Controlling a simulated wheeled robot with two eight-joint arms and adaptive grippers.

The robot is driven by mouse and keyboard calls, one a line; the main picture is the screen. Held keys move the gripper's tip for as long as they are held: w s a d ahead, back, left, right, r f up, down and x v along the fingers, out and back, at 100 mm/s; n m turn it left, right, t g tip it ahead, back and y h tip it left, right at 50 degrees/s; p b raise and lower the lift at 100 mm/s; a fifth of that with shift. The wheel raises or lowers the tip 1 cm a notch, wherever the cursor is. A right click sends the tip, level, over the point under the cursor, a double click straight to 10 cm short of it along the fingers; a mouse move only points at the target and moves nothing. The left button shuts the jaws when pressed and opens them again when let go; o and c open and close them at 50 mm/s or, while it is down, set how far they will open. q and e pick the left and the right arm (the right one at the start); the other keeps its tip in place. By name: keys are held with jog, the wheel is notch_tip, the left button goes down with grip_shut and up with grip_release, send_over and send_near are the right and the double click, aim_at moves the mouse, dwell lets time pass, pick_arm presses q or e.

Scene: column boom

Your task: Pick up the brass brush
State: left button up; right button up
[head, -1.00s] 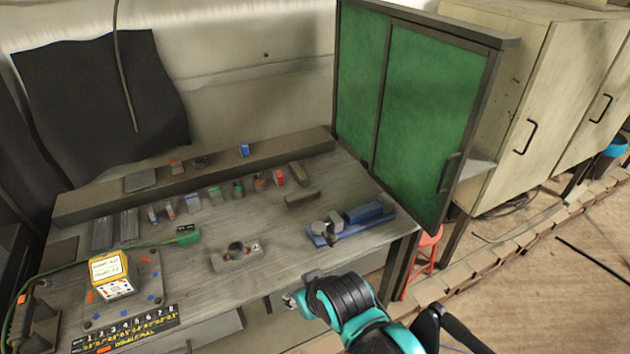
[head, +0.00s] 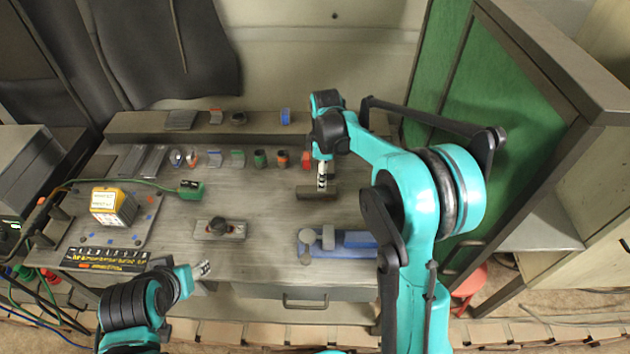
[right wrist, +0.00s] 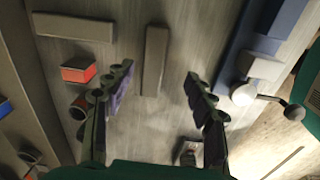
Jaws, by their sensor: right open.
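I cannot make out brass or bristles on any piece, so I cannot tell for sure which is the brass brush. A dark narrow bar (head: 318,193) lies on the bench below my right gripper (head: 321,183). In the right wrist view, the bar (right wrist: 155,60) lies ahead of and between the two spread fingers of my right gripper (right wrist: 160,88), which is open and empty. A second, similar bar (right wrist: 75,27) lies to its left. My left gripper (head: 203,268) hangs at the bench's front edge, small and away from the bars; its jaws are unclear.
A red box (right wrist: 78,69) stands left of the right fingers. A blue tool (head: 350,243) lies near the bench's front. A plate with a knob (head: 219,229) is left of it. Several small containers line the back. A green cabinet (head: 520,120) stands at the right.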

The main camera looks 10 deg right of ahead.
aim_at(316, 193)
jog(key=shift+w+a+f+n, duration=0.1)
jog(key=shift+w+f+n, duration=0.3)
jog(key=shift+w+f, duration=0.35)
notch_tip(316, 193, down, 3)
jog(key=shift+r+b, duration=0.2)
jog(key=shift+b, duration=0.2)
notch_tip(316, 193, down, 5)
jog(key=shift+b, duration=0.95)
jog(key=shift+s+r, duration=0.1)
jog(key=c, duration=0.4)
grip_shut()
